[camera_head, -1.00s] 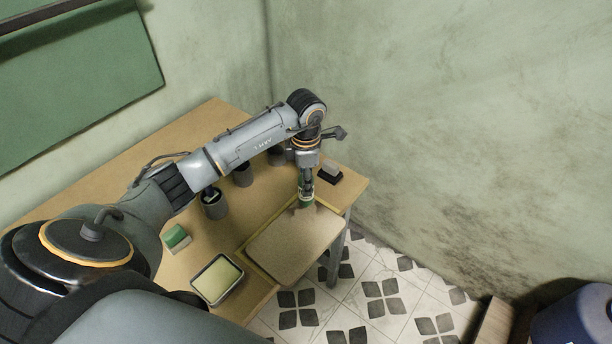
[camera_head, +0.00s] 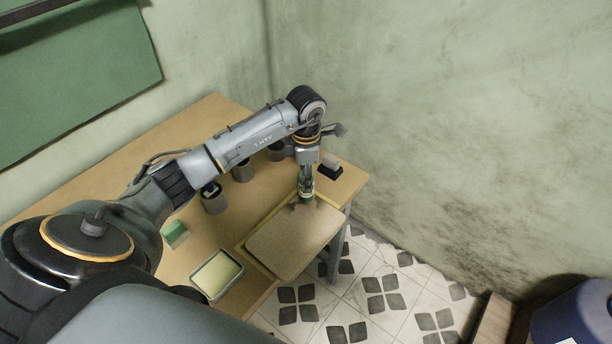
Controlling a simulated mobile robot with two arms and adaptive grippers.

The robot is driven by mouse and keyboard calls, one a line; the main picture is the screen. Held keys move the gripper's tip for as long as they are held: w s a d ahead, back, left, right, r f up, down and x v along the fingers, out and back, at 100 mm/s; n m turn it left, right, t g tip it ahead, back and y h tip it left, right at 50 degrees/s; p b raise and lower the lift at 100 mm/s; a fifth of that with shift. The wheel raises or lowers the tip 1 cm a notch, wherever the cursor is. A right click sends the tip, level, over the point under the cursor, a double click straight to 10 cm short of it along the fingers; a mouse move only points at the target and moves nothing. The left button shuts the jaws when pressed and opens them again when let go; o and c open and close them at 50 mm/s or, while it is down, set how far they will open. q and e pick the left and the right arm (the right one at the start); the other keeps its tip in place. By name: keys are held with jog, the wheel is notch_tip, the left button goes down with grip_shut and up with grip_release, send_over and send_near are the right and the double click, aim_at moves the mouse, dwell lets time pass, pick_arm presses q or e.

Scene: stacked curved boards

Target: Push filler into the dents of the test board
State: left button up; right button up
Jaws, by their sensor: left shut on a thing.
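The test board (camera_head: 293,243) is a tan, slightly curved board lying at the table's front right edge, on a yellowish board or frame whose rim shows. My left gripper (camera_head: 306,190) points down over the board's far edge and is shut on a small green tool (camera_head: 306,199). The tool's lower end is at or very near the board; I cannot tell if it touches. A metal tray of pale yellow filler (camera_head: 217,275) sits left of the board. Dents are too small to make out. My right gripper is not in view.
The wooden table (camera_head: 215,240) stands against the walls. A green and white block (camera_head: 175,234) lies left of the tray. Dark grey cups (camera_head: 214,199) stand behind, partly under my arm. A black block with a light top (camera_head: 329,167) is at the far right corner.

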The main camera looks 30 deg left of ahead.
pick_arm(q)
jog(key=shift+f+b, duration=0.35)
jog(key=shift+f, duration=0.1)
jog(key=shift+s+f, duration=0.1)
dwell(1.5)
jog(key=shift+r+p, duration=0.55)
jog(key=shift+r, duration=0.6)
jog(key=shift+r+p, duration=1.35)
jog(key=shift+r, duration=1.1)
jog(key=shift+f, duration=0.1)
jog(key=shift+f+b, duration=2.45)
jog(key=shift+f, duration=0.4)
jog(key=shift+f+b, duration=0.4)
jog(key=shift+f, duration=0.1)
